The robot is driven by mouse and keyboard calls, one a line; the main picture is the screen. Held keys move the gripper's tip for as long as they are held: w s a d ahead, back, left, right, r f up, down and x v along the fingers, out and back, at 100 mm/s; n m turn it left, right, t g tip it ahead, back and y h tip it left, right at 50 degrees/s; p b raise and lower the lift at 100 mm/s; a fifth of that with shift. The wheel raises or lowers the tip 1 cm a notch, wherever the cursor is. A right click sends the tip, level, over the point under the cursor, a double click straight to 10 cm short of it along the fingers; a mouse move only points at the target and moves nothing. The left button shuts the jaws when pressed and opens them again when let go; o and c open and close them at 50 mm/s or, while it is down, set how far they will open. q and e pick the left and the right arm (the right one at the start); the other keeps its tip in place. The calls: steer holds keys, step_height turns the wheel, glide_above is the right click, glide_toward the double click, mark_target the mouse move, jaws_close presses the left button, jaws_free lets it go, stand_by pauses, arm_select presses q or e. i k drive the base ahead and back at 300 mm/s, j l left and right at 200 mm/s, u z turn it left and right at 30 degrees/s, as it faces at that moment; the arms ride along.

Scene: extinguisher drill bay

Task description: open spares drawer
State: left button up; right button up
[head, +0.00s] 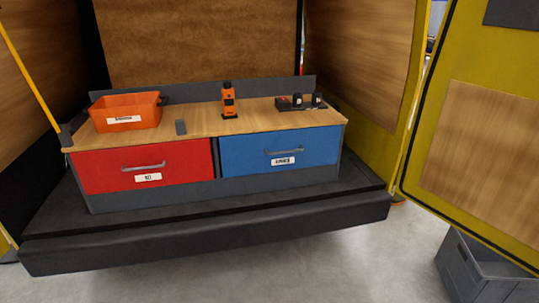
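A low cabinet with a wooden top (190,127) stands on the dark floor of an open bay. Its blue drawer front (245,160) is on the right, with a grey bar handle (285,150) and a white label (283,161) below it. The label is too small to read surely, but it may say spares. The red drawer front (105,172) is on the left, with its own handle (143,167) and label (148,178). Both drawers are shut. Neither of my grippers shows in the head view.
A dark ledge (210,236) runs in front. A grey crate (480,275) stands at lower right, below a yellow door (440,110).

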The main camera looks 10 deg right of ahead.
mark_target(241, 154)
steer(key=i+l+u, duration=0.15)
steer(key=i+l, duration=0.35)
steer(key=i+l+u, duration=0.15)
steer(key=i+l, duration=0.3)
steer(key=l, duration=0.15)
